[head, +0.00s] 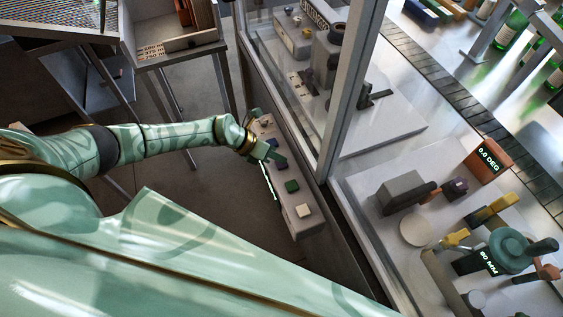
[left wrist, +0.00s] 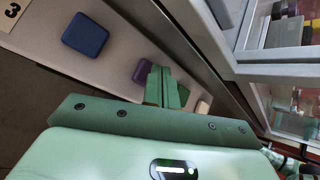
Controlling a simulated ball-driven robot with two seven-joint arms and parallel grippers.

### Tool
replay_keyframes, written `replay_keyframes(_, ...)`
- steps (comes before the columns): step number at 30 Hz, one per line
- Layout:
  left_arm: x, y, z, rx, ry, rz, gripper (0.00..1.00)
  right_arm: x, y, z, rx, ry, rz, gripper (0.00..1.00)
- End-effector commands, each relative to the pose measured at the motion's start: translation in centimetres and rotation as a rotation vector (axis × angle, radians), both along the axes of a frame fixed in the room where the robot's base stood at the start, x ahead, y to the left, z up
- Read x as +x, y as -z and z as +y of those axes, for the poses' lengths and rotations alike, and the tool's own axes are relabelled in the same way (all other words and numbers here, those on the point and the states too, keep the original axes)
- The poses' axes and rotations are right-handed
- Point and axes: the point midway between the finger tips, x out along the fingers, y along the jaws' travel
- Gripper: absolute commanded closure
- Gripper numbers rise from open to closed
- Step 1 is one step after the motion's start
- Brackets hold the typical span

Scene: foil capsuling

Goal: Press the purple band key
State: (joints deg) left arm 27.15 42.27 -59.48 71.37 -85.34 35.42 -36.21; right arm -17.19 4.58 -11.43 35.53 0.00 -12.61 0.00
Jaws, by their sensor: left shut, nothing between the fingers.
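The purple key (left wrist: 143,71) sits on the grey key strip (left wrist: 120,48) in the left wrist view, partly hidden by my fingers. My left gripper (left wrist: 160,84) is shut and empty, with its fingertips right beside the purple key in that view; I cannot tell whether they touch it. In the head view my left gripper (head: 279,157) is over the middle of the strip (head: 299,230) and covers part of the key row. A blue key (left wrist: 85,35) lies on one side of the purple key. A green key (head: 292,186) and a cream key (head: 303,210) lie on the other. My right gripper is not in view.
A glazed machine frame (head: 345,90) rises close beside the strip. Behind it are a dial (head: 512,247), a grey block (head: 403,189) and a display (head: 487,154). A side table (head: 178,52) stands at the upper left. Open floor lies left of the strip.

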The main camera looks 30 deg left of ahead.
Motion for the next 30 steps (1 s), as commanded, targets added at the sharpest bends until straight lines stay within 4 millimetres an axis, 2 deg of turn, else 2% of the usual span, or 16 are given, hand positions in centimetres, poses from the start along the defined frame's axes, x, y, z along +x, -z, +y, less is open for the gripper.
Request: replay_keyframes(30, -0.01, 0.95, 0.0, 0.0, 0.0, 0.0, 1.0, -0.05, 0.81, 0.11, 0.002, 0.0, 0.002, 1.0)
